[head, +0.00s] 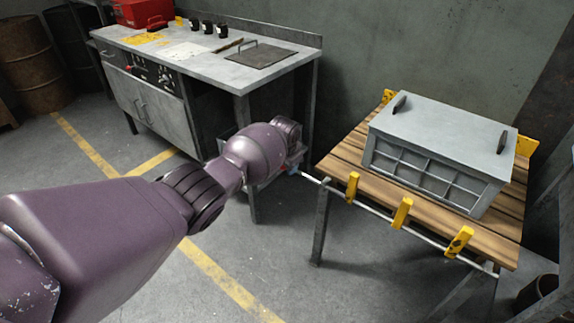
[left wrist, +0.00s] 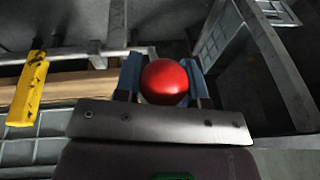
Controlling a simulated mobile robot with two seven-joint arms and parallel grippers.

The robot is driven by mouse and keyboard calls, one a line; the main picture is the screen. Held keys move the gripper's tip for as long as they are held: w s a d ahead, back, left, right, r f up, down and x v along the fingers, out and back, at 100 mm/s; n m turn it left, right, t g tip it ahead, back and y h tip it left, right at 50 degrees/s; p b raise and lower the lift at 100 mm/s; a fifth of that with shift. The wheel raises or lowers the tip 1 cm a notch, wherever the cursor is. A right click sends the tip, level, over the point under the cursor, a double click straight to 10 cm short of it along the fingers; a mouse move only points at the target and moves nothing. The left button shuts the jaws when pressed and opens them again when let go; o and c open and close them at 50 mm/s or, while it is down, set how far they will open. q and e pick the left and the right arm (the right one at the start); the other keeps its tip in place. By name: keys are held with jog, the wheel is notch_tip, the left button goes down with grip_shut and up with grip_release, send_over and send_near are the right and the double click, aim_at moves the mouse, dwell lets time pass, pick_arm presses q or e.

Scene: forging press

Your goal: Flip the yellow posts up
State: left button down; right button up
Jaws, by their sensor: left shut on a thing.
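My left gripper (head: 292,168) is at the left end of a thin metal rod (head: 428,238) along the front of a wooden table (head: 336,168). In the left wrist view, its blue fingers (left wrist: 160,80) are shut on a red ball knob (left wrist: 164,82) at the rod's end. The knob is mostly hidden in the head view. Three yellow posts (head: 352,187) (head: 402,213) (head: 459,241) sit on the rod and extend above it in the head picture. One post also shows in the left wrist view (left wrist: 29,90). Their exact tilt is unclear. My right gripper is not in view.
A grey ribbed crate (head: 440,130) with dark handles stands on the wooden table. Yellow pieces (head: 388,97) (head: 527,147) show behind it. A metal workbench (head: 210,70) stands at the back left. The floor (head: 270,260) in front of the table is clear.

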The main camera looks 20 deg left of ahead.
pick_arm(q)
jog(key=c, duration=1)
grip_release()
jog(key=shift+w+r, duration=0.1)
jog(key=shift+r, duration=0.1)
jog(key=shift+o, duration=1.3)
jog(key=shift+f, duration=0.1)
jog(key=shift+r, duration=0.5)
jog(key=p+v, duration=0.2)
jog(key=v, duration=0.3)
jog(key=shift+p, duration=0.4)
jog(key=p+v, duration=0.1)
jog(key=v, duration=0.2)
jog(key=shift+r+p, duration=0.25)
jog(key=shift+p, duration=0.15)
jog(key=shift+s+r+p, duration=0.3)
jog(key=shift+s+r, duration=0.15)
jog(key=shift+r, duration=0.15)
